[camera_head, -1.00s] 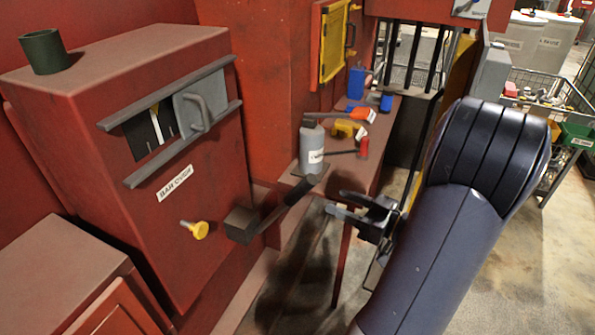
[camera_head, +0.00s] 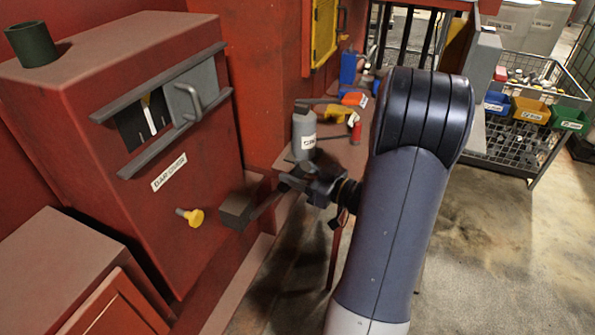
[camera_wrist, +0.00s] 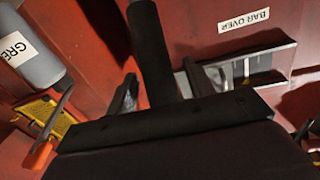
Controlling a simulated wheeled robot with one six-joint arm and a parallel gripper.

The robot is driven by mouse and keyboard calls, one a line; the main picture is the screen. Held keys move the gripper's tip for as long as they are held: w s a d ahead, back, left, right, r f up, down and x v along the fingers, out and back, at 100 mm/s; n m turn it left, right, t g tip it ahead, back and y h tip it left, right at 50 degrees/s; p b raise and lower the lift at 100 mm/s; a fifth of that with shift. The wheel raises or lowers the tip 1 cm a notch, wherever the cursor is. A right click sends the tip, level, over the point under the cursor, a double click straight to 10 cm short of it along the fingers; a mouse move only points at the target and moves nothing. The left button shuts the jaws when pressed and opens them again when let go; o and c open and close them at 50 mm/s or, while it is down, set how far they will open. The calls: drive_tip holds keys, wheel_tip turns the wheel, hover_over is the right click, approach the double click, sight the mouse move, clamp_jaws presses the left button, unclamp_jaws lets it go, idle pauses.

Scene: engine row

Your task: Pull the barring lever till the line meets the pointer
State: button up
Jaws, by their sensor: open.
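The barring lever is a dark bar (camera_head: 264,205) rising to the right from a black block (camera_head: 237,211) low beside the red housing. My gripper (camera_head: 287,182) is open at the lever's outer end. In the wrist view the lever (camera_wrist: 152,45) runs between the two spread fingers (camera_wrist: 160,82); contact cannot be told. The window in the housing shows a yellow pointer (camera_head: 146,101) with a white line (camera_head: 151,121) just below it. They look nearly lined up, but the exact gap is too small to judge.
A yellow knob (camera_head: 193,217) sticks out left of the lever. A grey bottle (camera_head: 304,134) stands close behind my gripper, by a shelf with tools. A sliding cover with a handle (camera_head: 190,100) is beside the window. Open floor (camera_head: 500,240) lies to the right.

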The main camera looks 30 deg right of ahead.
drive_tip(key=shift+w, duration=0.1)
clamp_jaws()
idle(0.6)
